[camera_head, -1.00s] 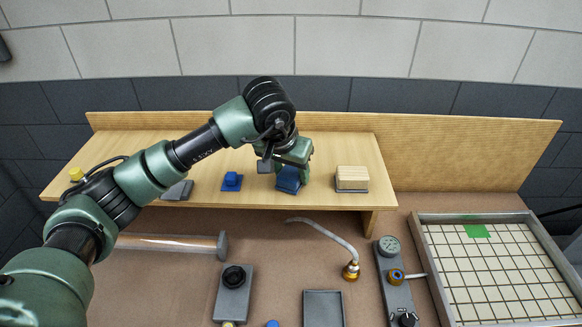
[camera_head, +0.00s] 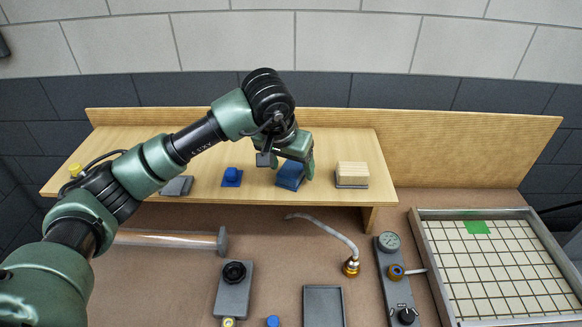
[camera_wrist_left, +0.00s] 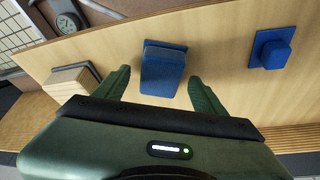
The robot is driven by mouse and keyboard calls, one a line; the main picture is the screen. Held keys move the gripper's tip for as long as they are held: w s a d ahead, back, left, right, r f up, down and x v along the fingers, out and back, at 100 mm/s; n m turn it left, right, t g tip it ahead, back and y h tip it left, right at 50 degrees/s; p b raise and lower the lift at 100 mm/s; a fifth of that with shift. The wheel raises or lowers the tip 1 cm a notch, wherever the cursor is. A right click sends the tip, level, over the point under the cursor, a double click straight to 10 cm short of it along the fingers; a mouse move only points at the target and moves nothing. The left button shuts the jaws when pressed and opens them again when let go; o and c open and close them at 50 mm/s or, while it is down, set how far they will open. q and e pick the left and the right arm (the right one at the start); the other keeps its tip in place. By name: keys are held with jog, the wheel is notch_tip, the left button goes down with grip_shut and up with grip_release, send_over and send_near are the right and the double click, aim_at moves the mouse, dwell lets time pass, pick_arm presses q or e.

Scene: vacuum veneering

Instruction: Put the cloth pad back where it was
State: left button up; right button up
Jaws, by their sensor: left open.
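The blue cloth pad (camera_head: 289,177) rests on the wooden shelf, between a small blue block and a wood-topped block. In the left wrist view the pad (camera_wrist_left: 163,70) shows between the two green fingers, with shelf surface visible on either side of it. My left gripper (camera_wrist_left: 160,79) is open, its fingers apart from the pad's sides. In the head view the gripper hangs over the pad and partly covers it. My right gripper is in neither view.
On the shelf (camera_head: 130,150) stand a blue knobbed block (camera_head: 231,177), a grey pad (camera_head: 178,186) and a wood-topped block (camera_head: 352,174). Below are a clear tube (camera_head: 165,240), a bent hose (camera_head: 325,228), a grey tray (camera_head: 323,306) and a gridded frame (camera_head: 480,255).

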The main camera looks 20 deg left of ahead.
pick_arm(q)
jog(key=b+v, duration=0.3)
jog(key=v, duration=0.8)
